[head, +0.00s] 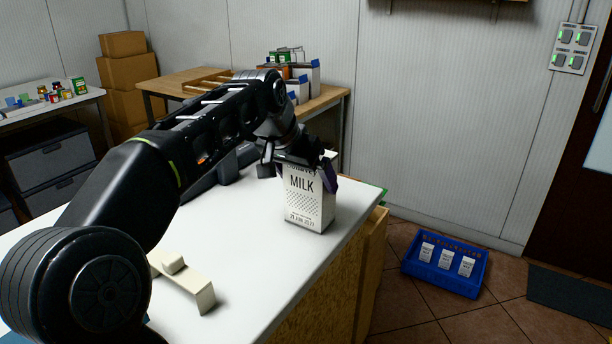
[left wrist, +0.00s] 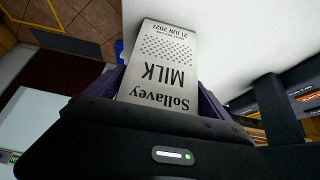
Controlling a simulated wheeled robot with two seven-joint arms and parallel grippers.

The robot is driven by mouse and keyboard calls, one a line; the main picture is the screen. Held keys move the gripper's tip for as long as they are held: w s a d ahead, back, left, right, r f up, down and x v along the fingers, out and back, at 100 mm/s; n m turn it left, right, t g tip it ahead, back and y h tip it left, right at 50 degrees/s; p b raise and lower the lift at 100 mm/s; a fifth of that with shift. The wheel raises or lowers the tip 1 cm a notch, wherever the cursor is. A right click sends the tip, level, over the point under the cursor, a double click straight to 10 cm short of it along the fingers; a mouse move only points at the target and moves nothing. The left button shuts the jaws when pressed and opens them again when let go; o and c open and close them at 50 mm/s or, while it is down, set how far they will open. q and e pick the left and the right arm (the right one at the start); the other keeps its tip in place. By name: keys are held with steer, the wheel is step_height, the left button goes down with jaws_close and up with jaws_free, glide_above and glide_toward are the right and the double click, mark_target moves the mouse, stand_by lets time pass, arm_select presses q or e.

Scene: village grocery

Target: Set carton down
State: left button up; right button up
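The white milk carton (head: 308,205) is upright near the right edge of the white counter (head: 245,245), its printed face towards me. Its base appears at the counter top; I cannot tell whether it touches. My left gripper (head: 311,178) reaches down on it, with purple fingers on either side. In the left wrist view the carton (left wrist: 168,70) sits between the two fingers (left wrist: 160,95), its print upside down. The gripper hides the carton's top. My right gripper is not in view.
A beige stand (head: 185,280) is on the counter's near part. A dark object (head: 232,167) lies behind my left arm. A blue crate (head: 443,270) with several cartons is on the floor at right. A wooden table (head: 325,97) with goods stands behind. The counter around the carton's front is clear.

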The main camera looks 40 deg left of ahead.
arm_select(q)
steer(key=shift+o, duration=0.6)
steer(key=shift+r, duration=0.1)
steer(key=shift+r, duration=0.15)
steer(key=p+v, duration=0.2)
steer(key=v, duration=0.9)
steer(key=shift+s+r, duration=0.25)
steer(key=shift+r, duration=0.1)
steer(key=shift+w+f, duration=0.1)
